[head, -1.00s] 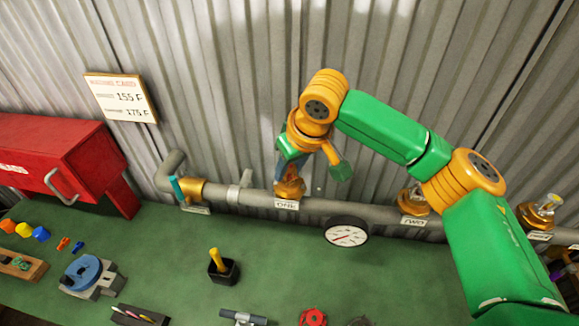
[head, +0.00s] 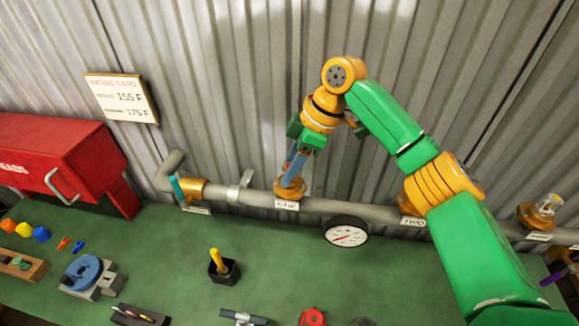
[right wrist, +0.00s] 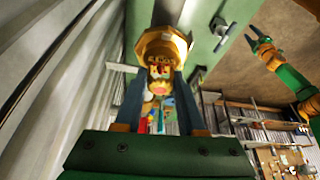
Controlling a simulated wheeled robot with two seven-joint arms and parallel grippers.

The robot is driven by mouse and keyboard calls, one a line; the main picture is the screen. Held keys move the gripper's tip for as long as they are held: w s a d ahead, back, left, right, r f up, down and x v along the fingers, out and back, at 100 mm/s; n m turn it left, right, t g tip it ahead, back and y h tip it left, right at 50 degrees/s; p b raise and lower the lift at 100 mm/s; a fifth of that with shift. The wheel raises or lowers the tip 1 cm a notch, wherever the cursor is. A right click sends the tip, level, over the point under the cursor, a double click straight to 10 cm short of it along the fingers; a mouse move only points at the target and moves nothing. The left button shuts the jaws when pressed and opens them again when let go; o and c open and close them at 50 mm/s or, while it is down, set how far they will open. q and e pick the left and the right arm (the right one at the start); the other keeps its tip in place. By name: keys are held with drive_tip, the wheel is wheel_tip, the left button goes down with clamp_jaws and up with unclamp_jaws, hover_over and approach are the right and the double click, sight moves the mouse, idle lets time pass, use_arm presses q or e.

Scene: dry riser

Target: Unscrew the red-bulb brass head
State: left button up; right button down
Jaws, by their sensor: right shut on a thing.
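The brass head at the pipe station labelled ONE (head: 290,188) sits on the grey pipe. My right gripper (head: 292,172) reaches down to it from above at a tilt. In the right wrist view, the fingers of my right gripper (right wrist: 160,92) are shut on the brass head (right wrist: 160,68), with brass and reddish parts showing between them. A wide brass collar (right wrist: 163,43) shows just beyond. The bulb is too small to make out clearly. My left gripper (right wrist: 262,42) shows at the upper right of the right wrist view, open and empty, away from the head.
The pipe (head: 340,208) runs along the corrugated wall, with another brass head (head: 540,208) further right. A round gauge (head: 346,231) hangs below the pipe. A red cabinet (head: 60,150) stands left. A black cup (head: 224,271), blue vise (head: 88,272) and small parts lie on the green bench.

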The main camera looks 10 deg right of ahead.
drive_tip(key=c, duration=0.5)
unclamp_jaws()
